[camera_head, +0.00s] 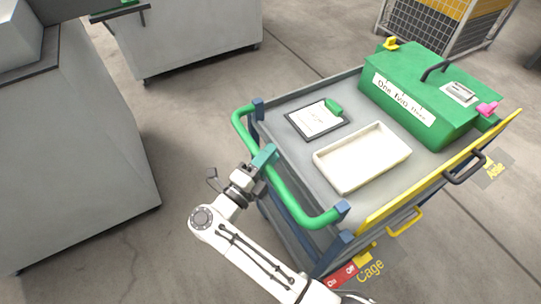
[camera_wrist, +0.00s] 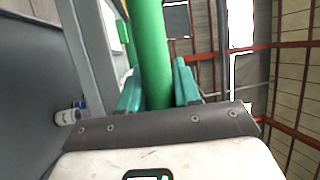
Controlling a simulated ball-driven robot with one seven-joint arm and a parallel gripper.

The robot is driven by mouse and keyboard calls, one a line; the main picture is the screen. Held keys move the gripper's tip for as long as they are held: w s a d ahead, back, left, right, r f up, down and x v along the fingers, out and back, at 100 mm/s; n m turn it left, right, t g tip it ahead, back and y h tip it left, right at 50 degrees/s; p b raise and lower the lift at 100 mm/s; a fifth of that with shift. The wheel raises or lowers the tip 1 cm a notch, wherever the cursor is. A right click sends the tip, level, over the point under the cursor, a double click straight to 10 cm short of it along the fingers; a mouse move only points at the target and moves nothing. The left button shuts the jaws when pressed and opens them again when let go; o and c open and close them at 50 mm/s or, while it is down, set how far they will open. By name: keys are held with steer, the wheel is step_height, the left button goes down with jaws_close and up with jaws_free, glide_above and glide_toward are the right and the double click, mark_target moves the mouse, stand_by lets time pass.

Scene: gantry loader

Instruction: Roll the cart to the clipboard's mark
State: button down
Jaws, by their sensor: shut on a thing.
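The cart (camera_head: 297,155) is a grey-topped trolley with blue corner posts and a green push handle (camera_head: 290,195) along its near left side. My gripper (camera_head: 264,158) is at this handle, its teal fingers shut on the green bar. The wrist view shows the green bar (camera_wrist: 152,50) running between the two teal fingers (camera_wrist: 157,92). The clipboard (camera_head: 316,119) lies on the cart top with a white sheet and a green clip; its writing is too small to read.
On the cart are an empty white tray (camera_head: 365,158) and a green box (camera_head: 425,95) labelled in black letters. A yellow bar (camera_head: 440,172) runs along its near right edge. Grey cabinets stand left (camera_head: 80,150) and behind (camera_head: 185,40). A mesh cage (camera_head: 440,25) stands at the back right. Floor between is clear.

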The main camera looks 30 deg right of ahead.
steer(key=shift+f, duration=0.1)
steer(key=c, duration=0.9)
jaws_free()
steer(key=b+v, duration=0.3)
steer(key=v, duration=0.7)
steer(key=shift+s+a+f, duration=0.1)
steer(key=shift+s+a, duration=0.05)
steer(key=shift+a, duration=0.2)
